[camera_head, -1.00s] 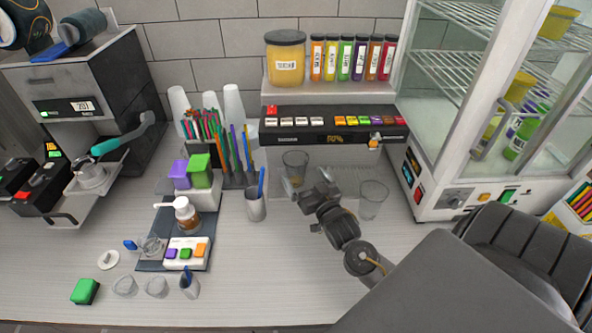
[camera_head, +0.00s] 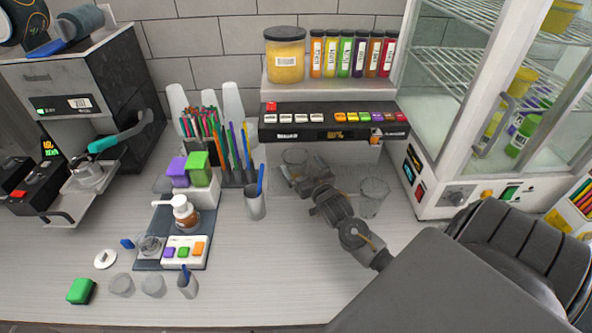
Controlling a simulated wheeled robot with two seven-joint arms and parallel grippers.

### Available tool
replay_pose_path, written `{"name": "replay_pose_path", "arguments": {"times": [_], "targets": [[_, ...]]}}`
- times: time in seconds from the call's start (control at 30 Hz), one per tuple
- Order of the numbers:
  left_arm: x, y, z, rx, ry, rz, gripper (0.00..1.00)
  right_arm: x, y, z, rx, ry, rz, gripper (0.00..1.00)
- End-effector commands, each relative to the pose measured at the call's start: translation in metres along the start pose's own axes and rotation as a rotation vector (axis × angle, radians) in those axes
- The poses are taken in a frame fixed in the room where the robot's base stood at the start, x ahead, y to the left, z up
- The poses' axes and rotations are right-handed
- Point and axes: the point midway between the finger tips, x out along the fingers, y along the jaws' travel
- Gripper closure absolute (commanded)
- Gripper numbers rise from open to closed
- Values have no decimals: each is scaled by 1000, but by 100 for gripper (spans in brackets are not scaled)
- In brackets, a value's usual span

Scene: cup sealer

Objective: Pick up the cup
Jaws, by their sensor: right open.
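A clear cup (camera_head: 293,160) stands on the counter below the button panel of the dispenser. A second clear cup (camera_head: 373,196) stands farther right, beside my right arm. My right gripper (camera_head: 300,180) reaches up from the lower right, with its jaws open at the first cup. The fingers overlap the cup's lower part in the picture, and I cannot tell whether they touch it. My left gripper is not in view.
The dispenser (camera_head: 335,121) with coloured buttons stands behind the cup. A glass-door cabinet (camera_head: 470,190) stands at the right. A metal cup with a blue stick (camera_head: 255,203) stands left of my gripper. The front middle counter is clear.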

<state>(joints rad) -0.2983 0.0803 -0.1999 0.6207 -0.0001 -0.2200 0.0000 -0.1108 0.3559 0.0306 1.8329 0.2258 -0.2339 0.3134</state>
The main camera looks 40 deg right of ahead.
Motion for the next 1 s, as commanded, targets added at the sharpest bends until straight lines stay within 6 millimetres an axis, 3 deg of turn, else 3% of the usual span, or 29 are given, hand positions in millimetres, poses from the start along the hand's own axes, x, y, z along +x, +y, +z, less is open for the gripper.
{"name": "replay_pose_path", "arguments": {"times": [0.3, 0.63, 1.0], "targets": [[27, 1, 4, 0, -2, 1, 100, 43, 2, -1, 0, 4, 1, 3], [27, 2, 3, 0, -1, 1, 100, 50, 2, -3, 0, 1, 0, 3], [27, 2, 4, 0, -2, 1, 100, 50, 2, -3, 0, 1, 1, 50]]}}
